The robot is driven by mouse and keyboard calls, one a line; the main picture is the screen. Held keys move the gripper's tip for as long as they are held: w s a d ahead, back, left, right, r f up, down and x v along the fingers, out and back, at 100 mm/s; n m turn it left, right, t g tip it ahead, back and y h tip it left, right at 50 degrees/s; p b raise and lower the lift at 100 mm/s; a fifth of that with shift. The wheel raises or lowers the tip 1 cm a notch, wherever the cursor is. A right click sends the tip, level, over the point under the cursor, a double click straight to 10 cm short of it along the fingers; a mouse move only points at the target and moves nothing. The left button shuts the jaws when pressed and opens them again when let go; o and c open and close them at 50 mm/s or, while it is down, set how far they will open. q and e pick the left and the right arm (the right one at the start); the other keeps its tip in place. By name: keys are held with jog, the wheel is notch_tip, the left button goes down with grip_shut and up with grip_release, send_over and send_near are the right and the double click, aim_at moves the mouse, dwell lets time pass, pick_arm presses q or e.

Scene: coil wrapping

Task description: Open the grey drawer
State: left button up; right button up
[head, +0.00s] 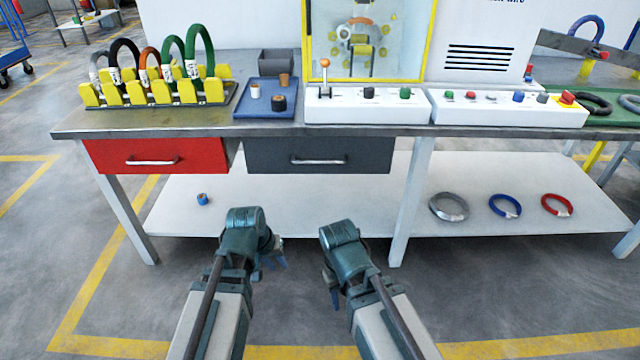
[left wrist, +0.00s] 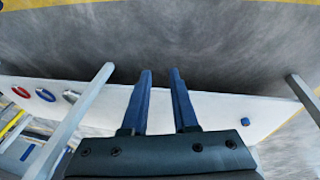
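The grey drawer (head: 270,157) hangs under the bench top, right of the red drawer, and looks shut. Its silver bar handle (head: 318,161) is on the front face, with nothing touching it. My left gripper (head: 279,262) is in front of and below the drawer, apart from it. In the left wrist view its two blue fingers (left wrist: 160,74) are apart with nothing between them. My right gripper (head: 328,285) is also low in front of the bench, away from the drawer; its fingers are mostly hidden by its wrist.
The red drawer (head: 112,155) is left of the grey one. A white lower shelf (head: 340,215) carries a blue roll (head: 202,199) and three coils at right. A bench leg (head: 408,205) stands right of the grey drawer. The space before the drawer is clear.

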pick_arm(q)
jog(key=w+d+f+n+t+h+b, duration=0.1)
jog(key=w+d+f+t+b, duration=0.1)
jog(key=w, duration=0.2)
jog(key=n+t+h, duration=0.3)
jog(key=n+t, duration=0.7)
jog(key=n, duration=0.3)
send_near(319, 163)
jog(key=b+x, duration=0.3)
jog(key=x, duration=0.7)
jog(key=shift+w+d, duration=0.15)
jog(key=shift+w, duration=0.15)
pick_arm(e)
notch_tip(319, 163, down, 7)
pick_arm(q)
grip_shut()
